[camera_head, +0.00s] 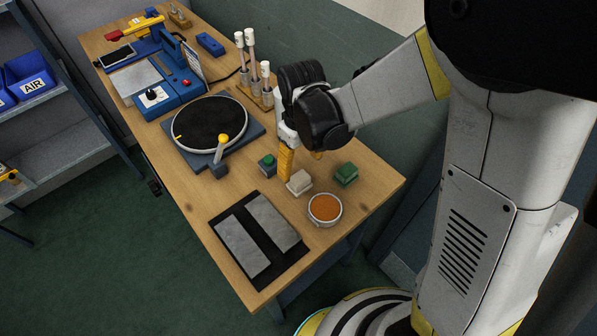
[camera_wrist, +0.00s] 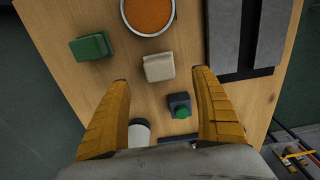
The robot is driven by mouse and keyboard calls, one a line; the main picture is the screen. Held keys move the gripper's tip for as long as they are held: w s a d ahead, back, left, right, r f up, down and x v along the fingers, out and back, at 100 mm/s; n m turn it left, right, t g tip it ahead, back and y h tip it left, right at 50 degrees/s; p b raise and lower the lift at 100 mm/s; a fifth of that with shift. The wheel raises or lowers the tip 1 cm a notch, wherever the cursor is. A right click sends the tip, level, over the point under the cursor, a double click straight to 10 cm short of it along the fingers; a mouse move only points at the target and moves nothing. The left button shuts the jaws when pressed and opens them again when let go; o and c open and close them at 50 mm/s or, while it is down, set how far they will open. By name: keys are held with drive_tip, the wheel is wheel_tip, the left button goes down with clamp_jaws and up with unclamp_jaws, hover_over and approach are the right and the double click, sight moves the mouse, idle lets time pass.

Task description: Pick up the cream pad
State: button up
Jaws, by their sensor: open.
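The cream pad (camera_head: 299,182) is a small pale block lying on the wooden table, between a green pad (camera_head: 346,174) and a small dark box with a green button (camera_head: 267,164). In the wrist view the cream pad (camera_wrist: 158,67) lies beyond the fingertips, roughly midway between them. My gripper (camera_head: 301,165) points down over the table, just behind the cream pad in the head view. In the wrist view my gripper (camera_wrist: 160,78) has its two yellow fingers wide apart with nothing held between them. The cream pad is not touched by either finger.
A round dish of orange material (camera_head: 325,209) stands close in front of the cream pad. A black mat with grey slabs (camera_head: 241,245) lies at the near end. A black turntable (camera_head: 210,124) and upright white-topped tools (camera_head: 250,45) stand farther back.

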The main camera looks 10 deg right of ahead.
sight(300, 177)
drive_tip(key=f+b, duration=0.1)
drive_tip(key=f, duration=0.1)
drive_tip(key=f+b, duration=0.1)
drive_tip(key=f, duration=0.4)
drive_tip(key=shift+w+a+f+b, duration=0.1)
drive_tip(key=shift+w+f+b, duration=0.2)
drive_tip(key=shift+f+b, duration=0.1)
drive_tip(key=shift+r, duration=0.1)
drive_tip(key=c, duration=1.3)
